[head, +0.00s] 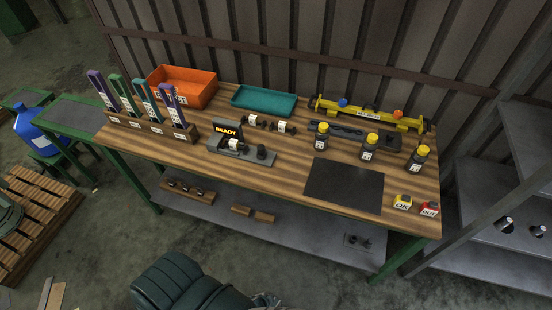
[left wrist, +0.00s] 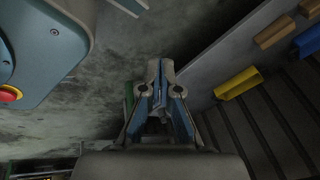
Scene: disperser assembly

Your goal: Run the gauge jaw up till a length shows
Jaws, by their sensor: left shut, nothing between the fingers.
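The gauge (head: 240,153) is a grey device on the workbench, left of the middle in the head view. Its display (head: 228,131) reads READY in yellow. A small piece with a white label (head: 235,145) sits on its bed. A dark upright block, seemingly the jaw (head: 262,152), stands at the bed's right end, with a gap between it and the labelled piece. My left gripper (left wrist: 160,70) shows only in the left wrist view, shut and empty, with no gauge near it. My right gripper is not in view.
The workbench also holds a rack of coloured strips (head: 150,126), an orange bin (head: 183,86), a teal tray (head: 264,100), several yellow-capped bottles, a yellow level-like bar (head: 370,113), a black mat (head: 344,184) and OK (head: 402,202) and OUT (head: 428,209) blocks.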

